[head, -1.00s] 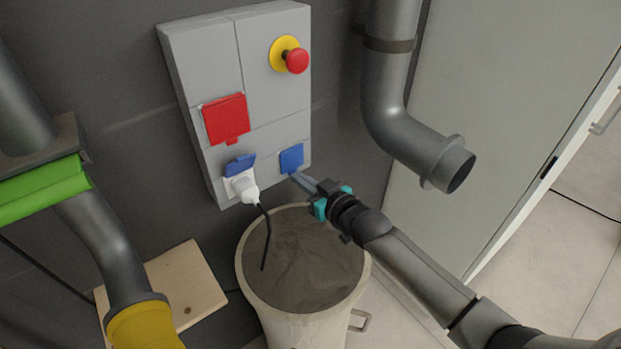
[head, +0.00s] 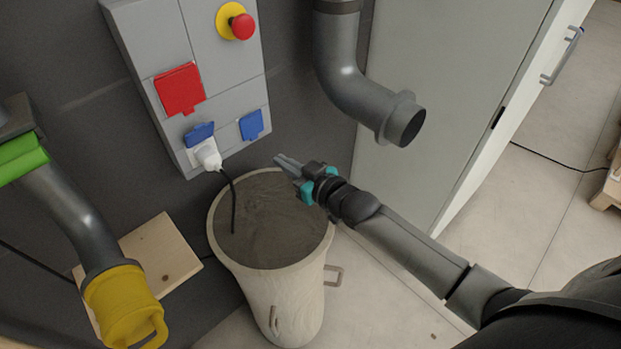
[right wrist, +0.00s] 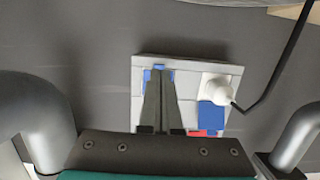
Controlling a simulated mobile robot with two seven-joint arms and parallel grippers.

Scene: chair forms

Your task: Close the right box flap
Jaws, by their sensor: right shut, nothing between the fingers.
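The grey wall box (head: 215,50) carries a blue right flap (head: 251,125) at its lower right corner. This flap appears to lie flat against the box face. My right gripper (head: 281,160) is shut and empty, with its fingertips just below and to the right of the flap, apart from it. In the right wrist view the fingers (right wrist: 160,75) hide most of the flap, and blue edges of it (right wrist: 158,67) show around the tips. A second blue flap (head: 199,134) stands raised above a white plug (head: 208,154). My left gripper is out of view.
A red flap (head: 180,89) and a red button (head: 242,26) are on the box. A filled bin (head: 268,295) stands below the gripper. Grey pipes (head: 341,55) hang to the right, beside a pale cabinet (head: 450,90). A yellow-ended pipe (head: 125,300) is at left.

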